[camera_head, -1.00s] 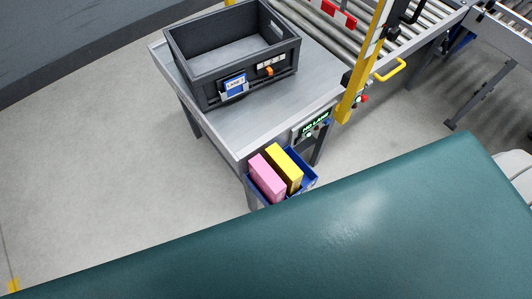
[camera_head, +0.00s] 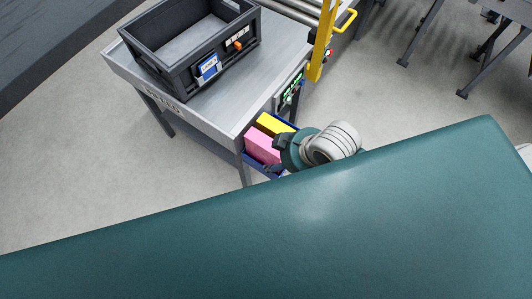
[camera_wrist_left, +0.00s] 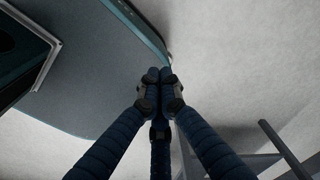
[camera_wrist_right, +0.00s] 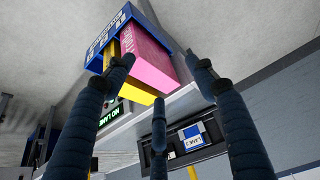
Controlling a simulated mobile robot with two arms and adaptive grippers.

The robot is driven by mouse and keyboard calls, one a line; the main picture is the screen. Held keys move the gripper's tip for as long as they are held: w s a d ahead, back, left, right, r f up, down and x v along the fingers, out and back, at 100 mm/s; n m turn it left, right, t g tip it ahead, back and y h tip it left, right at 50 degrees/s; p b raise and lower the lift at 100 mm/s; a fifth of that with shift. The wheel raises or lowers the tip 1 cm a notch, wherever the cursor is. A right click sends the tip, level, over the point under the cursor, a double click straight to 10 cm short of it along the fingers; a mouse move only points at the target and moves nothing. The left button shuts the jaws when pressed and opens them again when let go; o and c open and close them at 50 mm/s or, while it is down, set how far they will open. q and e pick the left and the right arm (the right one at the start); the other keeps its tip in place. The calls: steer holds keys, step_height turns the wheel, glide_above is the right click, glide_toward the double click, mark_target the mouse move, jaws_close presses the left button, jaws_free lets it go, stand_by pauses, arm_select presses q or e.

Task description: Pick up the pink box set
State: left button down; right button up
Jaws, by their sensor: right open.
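The pink box set (camera_head: 262,146) stands in a small blue bin (camera_head: 258,168) on the front of a grey table, beside a yellow box (camera_head: 274,124). My right gripper (camera_head: 280,145) is just right of the pink box in the head view, partly covering the bin. In the right wrist view, my right gripper (camera_wrist_right: 160,72) has its fingers spread, with the pink box (camera_wrist_right: 149,62) beyond and between them. I cannot tell whether any finger touches it. My left gripper (camera_wrist_left: 156,75) has its fingertips together, with nothing seen between them.
A dark grey crate (camera_head: 188,77) stands on the grey table (camera_head: 222,108). A yellow post (camera_head: 320,52) and roller conveyor (camera_head: 292,10) lie behind. A lit green sign (camera_head: 291,90) is on the table's side, close to the bin. Open floor lies left of the table.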

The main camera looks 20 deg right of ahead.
steer(key=w+a+n, duration=0.2)
steer(key=w, duration=0.2)
steer(key=g, duration=0.1)
glide_toward(270, 141)
steer(key=shift+w+d+f+n, duration=0.1)
steer(key=shift+f+n, duration=0.05)
steer(key=shift+f, duration=0.3)
steer(key=shift+w+f+n, duration=0.1)
steer(key=shift+f+n, duration=0.05)
steer(key=shift+f, duration=0.35)
steer(key=shift+w+f, duration=0.15)
steer(key=shift+f, duration=0.2)
steer(key=x, duration=0.6)
steer(key=p+x, duration=0.1)
steer(key=x, duration=0.2)
steer(key=shift+a, duration=0.45)
steer(key=shift+w+f, duration=0.15)
steer(key=shift+f, duration=0.2)
steer(key=shift+f, duration=0.2)
steer(key=c, duration=1.3)
jaws_close()
steer(key=shift+r, duration=0.15)
